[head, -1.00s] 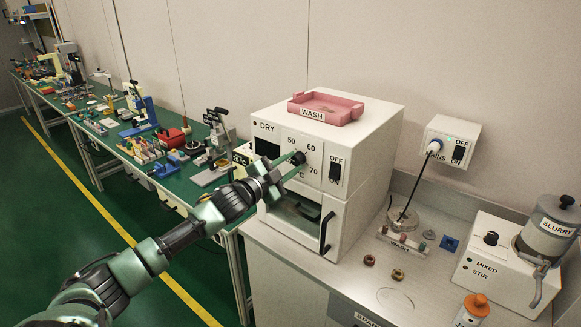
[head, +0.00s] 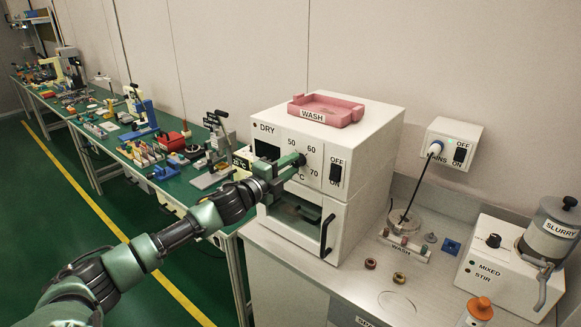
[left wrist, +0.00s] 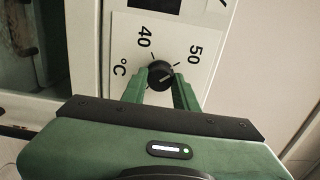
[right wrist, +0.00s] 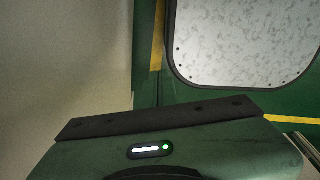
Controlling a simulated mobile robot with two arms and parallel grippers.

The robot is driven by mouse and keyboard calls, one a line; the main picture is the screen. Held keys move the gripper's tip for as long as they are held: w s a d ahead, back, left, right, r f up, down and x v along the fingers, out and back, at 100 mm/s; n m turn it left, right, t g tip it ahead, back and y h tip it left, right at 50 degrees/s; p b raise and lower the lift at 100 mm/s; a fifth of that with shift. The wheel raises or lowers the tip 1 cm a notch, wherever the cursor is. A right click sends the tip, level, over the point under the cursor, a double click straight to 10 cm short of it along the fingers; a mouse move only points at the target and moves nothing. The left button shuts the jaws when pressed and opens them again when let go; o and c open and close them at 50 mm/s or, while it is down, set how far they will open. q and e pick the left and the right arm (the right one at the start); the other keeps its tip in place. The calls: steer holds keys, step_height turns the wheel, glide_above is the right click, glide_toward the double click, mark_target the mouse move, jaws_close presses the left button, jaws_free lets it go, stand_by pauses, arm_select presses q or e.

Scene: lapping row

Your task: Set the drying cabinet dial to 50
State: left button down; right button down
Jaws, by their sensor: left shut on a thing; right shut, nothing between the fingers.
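The drying cabinet (head: 355,185) is a white box marked DRY on the bench. Its dial (left wrist: 160,74) is a small black knob, with 40 and 50 beside it in the left wrist view. In the head view, 50, 60 and 70 show around the dial, which my gripper mostly covers. My left gripper (head: 298,161) is shut on the knob, one finger on each side. A pale mark shows on the knob, but I cannot tell which number it points to. My right gripper (right wrist: 150,92) is shut and empty; its fingers are hard to make out against the green floor.
An ON/OFF switch (head: 336,172) is right of the dial, with a door handle (head: 327,236) below. A pink WASH tray (head: 325,110) sits on top.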

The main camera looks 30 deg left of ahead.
stand_by(0.5)
arm_select(q)
steer(key=c, duration=1.1)
jaws_free()
steer(key=shift+s+f+b, duration=0.2)
steer(key=shift+s+b, duration=0.1)
steer(key=shift+s, duration=0.2)
steer(key=shift+s+a+r+b, duration=0.15)
steer(key=shift+s+b, duration=0.5)
steer(key=shift+s, duration=1.05)
steer(key=shift+s+a+b, duration=0.15)
steer(key=shift+s+b, duration=0.5)
steer(key=shift+s, duration=1.05)
